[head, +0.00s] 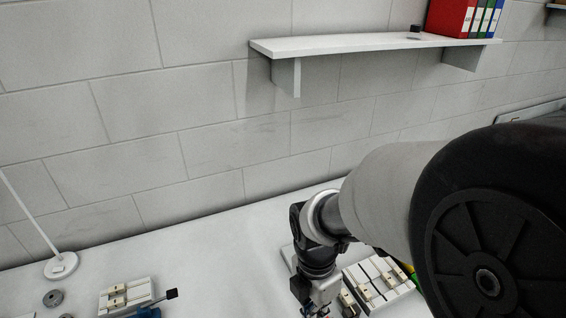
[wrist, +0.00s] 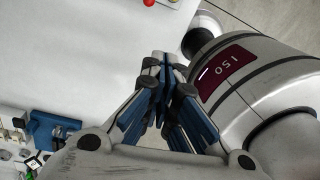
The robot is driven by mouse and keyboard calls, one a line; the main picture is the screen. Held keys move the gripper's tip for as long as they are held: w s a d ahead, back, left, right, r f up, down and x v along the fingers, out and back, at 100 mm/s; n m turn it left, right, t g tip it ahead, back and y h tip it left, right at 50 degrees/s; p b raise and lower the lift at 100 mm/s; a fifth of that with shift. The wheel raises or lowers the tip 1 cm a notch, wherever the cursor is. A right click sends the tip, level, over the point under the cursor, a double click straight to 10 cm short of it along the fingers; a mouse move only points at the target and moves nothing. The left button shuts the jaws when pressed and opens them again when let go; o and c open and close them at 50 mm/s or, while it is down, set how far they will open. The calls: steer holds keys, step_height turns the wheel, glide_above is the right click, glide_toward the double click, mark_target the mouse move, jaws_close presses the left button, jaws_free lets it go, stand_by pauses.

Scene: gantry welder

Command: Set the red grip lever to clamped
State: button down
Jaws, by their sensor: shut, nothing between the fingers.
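I cannot make out a red grip lever for certain in either view.
The white table (head: 215,265) is mostly bare in its middle. A blue device with a black-tipped lever (head: 172,294) stands beside a white block (head: 125,296) at bottom left. A white slotted block (head: 378,282) is right of my gripper. A shelf (head: 340,43) holds binders (head: 452,18).

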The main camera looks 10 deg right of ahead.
steer(key=f+n, duration=0.2)
steer(key=n, duration=0.1)
steer(key=a+f+n+g, duration=0.1)
steer(key=shift+w+f+p, duration=0.1)
steer(key=shift+w+p, duration=0.3)
steer(key=w+d+f+b, duration=0.1)
steer(key=d+f+b, duration=0.2)
steer(key=f, duration=0.5)
steer(key=shift+w+f+b, duration=0.15)
steer(key=shift+f+b, duration=0.25)
steer(key=shift+b, duration=0.4)
